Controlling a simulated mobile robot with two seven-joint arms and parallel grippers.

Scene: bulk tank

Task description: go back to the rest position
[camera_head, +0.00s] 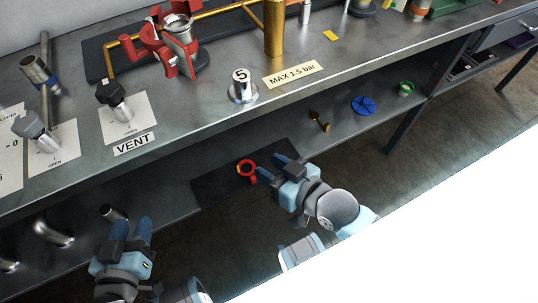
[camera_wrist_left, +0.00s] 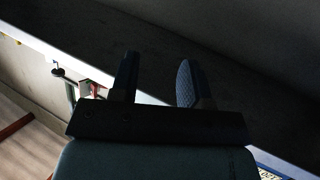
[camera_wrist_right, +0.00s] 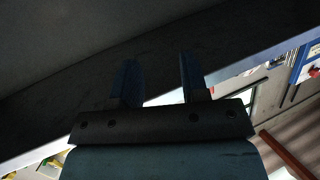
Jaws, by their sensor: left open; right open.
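My left gripper (camera_head: 131,226) is at the lower left of the head view, below the front edge of the bench top. Its two fingers (camera_wrist_left: 158,80) stand apart with nothing between them in the left wrist view. My right gripper (camera_head: 272,165) is near the middle of the head view, in front of the lower shelf. Its fingers (camera_wrist_right: 158,78) are apart and empty in the right wrist view. A red ring (camera_head: 247,168) shows just left of the right fingertips; I cannot tell whether they touch it.
The bench top (camera_head: 200,130) carries valve handles, a red clamp (camera_head: 160,45), a post marked 5 (camera_head: 241,85) and a MAX 1.5 bar label (camera_head: 291,74). The lower shelf holds a dark mat (camera_head: 212,187), a brass part (camera_head: 319,121), a blue knob (camera_head: 363,105) and a green ring (camera_head: 405,88).

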